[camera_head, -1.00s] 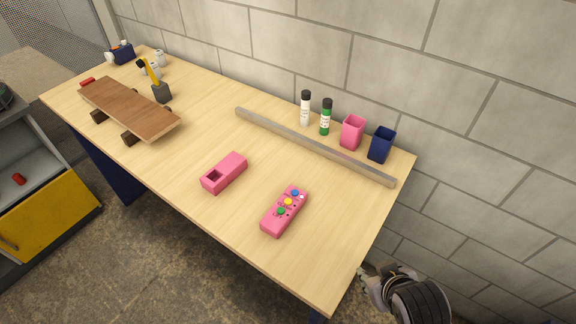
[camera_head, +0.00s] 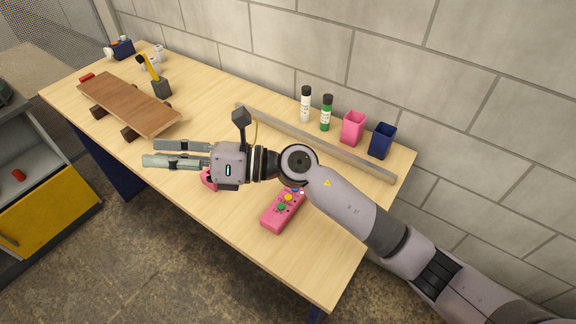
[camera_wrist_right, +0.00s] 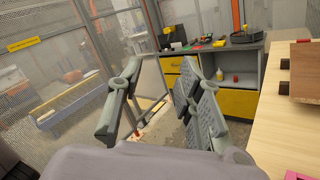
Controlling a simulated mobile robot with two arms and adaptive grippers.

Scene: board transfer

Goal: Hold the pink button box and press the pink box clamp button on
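The pink button box (camera_head: 279,214) lies on the table in the head view, with colored buttons on top; my right arm covers its upper end. Another pink box (camera_head: 207,180), with a square recess in the earlier view, lies to its left, mostly hidden under my right gripper. My right gripper (camera_head: 160,153) is above the table, pointing left, fingers apart with nothing between them. In the right wrist view the fingers (camera_wrist_right: 155,110) are also spread and empty. A pink corner (camera_wrist_right: 298,175) shows at the bottom right there. My left gripper is not in view.
A grey bar (camera_head: 350,166) lies along the back of the table, with two bottles, a pink cup (camera_head: 353,127) and a blue cup (camera_head: 382,141) behind it. A wooden board on dark supports (camera_head: 130,103) stands left of my right gripper.

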